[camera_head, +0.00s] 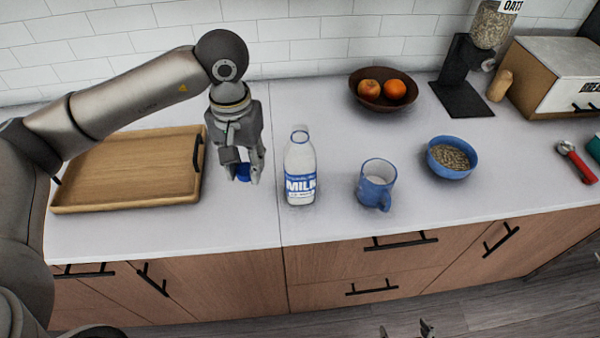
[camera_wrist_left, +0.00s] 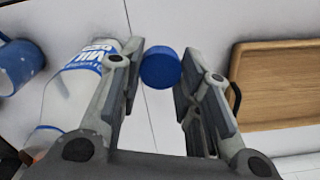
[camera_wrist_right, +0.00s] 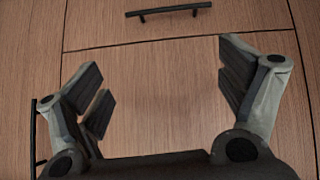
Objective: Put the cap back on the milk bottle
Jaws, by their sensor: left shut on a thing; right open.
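The milk bottle (camera_head: 300,168) stands upright and uncapped on the white counter, with a blue and white label. It also shows in the left wrist view (camera_wrist_left: 75,90), left of the fingers. My left gripper (camera_head: 243,176) is just left of the bottle, above the counter, pointing down. It is shut on the blue cap (camera_head: 243,173), which shows between the fingertips in the left wrist view (camera_wrist_left: 160,69). My right gripper (camera_wrist_right: 160,85) is open and empty in front of the wooden cabinet fronts, below counter level. Its fingertips just show at the bottom of the head view.
A wooden tray (camera_head: 130,200) lies left of the left gripper. A blue mug (camera_head: 375,184) stands right of the bottle, with a blue bowl of grain (camera_head: 452,158) beyond it. A brown fruit bowl (camera_head: 383,91) is behind. Bare counter surrounds the bottle.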

